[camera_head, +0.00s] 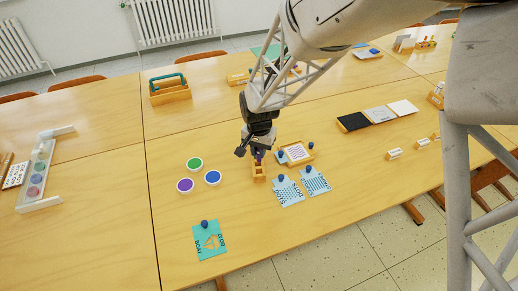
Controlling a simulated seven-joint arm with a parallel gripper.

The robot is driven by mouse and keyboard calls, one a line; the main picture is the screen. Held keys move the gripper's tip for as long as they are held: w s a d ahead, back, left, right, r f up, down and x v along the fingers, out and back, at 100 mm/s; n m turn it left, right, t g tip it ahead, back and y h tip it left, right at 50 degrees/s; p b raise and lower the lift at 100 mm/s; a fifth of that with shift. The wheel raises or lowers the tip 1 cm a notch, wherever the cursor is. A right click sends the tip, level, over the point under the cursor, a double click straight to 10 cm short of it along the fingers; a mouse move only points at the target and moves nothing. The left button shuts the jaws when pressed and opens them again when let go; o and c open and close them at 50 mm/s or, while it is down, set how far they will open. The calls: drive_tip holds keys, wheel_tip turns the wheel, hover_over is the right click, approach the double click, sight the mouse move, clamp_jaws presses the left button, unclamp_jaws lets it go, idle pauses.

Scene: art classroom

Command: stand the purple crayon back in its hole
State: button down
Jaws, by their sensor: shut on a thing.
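My gripper (258,149) is near the middle of the table, pointing down and shut on the purple crayon (258,156). Only a small purple part of the crayon shows below the dark fingers. A small wooden block holder (259,172) stands on the table directly under my gripper. The crayon appears upright over the holder's far part. I cannot tell whether its lower end is inside a hole or just above it.
Green (195,164), blue (212,177) and purple (185,185) round lids or pots lie left of the holder. A wooden tray (308,158) and blue patterned cards (288,192) lie close on the right. A teal card (209,240) lies in front.

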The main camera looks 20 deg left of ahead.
sight(259, 161)
drive_tip(key=shift+f, duration=2.5)
drive_tip(key=shift+f, duration=1.45)
idle(2.7)
drive_tip(key=c, duration=1)
unclamp_jaws()
drive_tip(key=shift+o, duration=1.1)
